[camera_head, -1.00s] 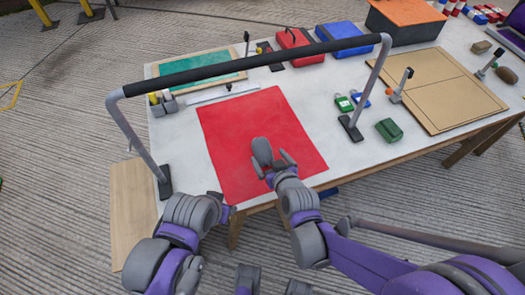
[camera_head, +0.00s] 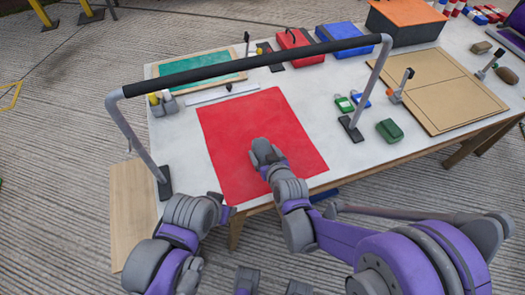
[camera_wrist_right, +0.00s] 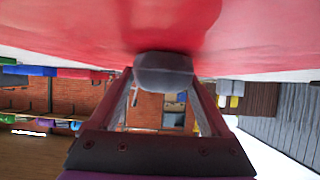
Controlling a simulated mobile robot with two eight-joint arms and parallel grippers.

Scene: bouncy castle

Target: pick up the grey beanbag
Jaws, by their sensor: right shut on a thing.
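The grey beanbag (camera_wrist_right: 163,72) is between the fingertips of my right gripper (camera_wrist_right: 163,80) in the right wrist view, right by the red sheet (camera_wrist_right: 60,30). In the head view my right gripper (camera_head: 268,158) is shut on it over the middle of the red sheet (camera_head: 235,125). The gripper hides most of the beanbag there. I cannot tell whether the beanbag still touches the sheet. Links of my left arm show at lower left, but I cannot make out its gripper.
A grey frame with a black top bar (camera_head: 250,67) spans the white table (camera_head: 185,150) above the sheet. A green block (camera_head: 389,130) and a cardboard panel (camera_head: 450,90) lie to the right. A green board (camera_head: 195,72) lies at the back left.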

